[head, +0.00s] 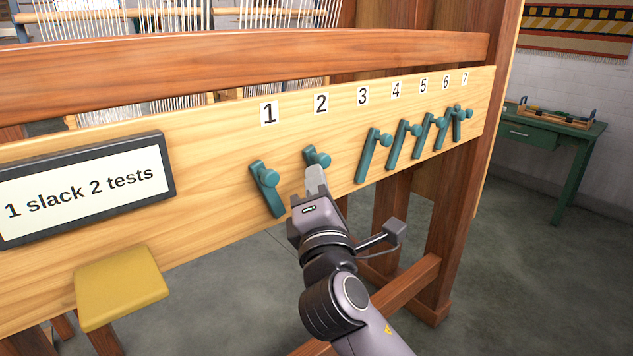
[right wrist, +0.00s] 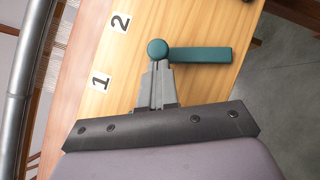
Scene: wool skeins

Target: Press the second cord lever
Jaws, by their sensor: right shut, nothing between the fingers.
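The second cord lever (head: 318,157) is teal with a round knob and sits under the label 2 (head: 321,103) on the pale wooden board. Its lower part is hidden behind my right gripper in the head view. My right gripper (head: 316,180) is shut and empty, its fingertips just below the knob. In the right wrist view a teal lever (right wrist: 205,55), apparently the second, shows with its knob right at my fingertips (right wrist: 157,66); I cannot tell whether they touch. My left gripper is out of view.
Lever 1 (head: 266,189) is close on the left; lever 3 (head: 368,155) and several more run to the right. A framed sign (head: 85,188) reads "1 slack 2 tests". A yellow stool (head: 122,285) stands below the board. A green table (head: 550,135) is at the far right.

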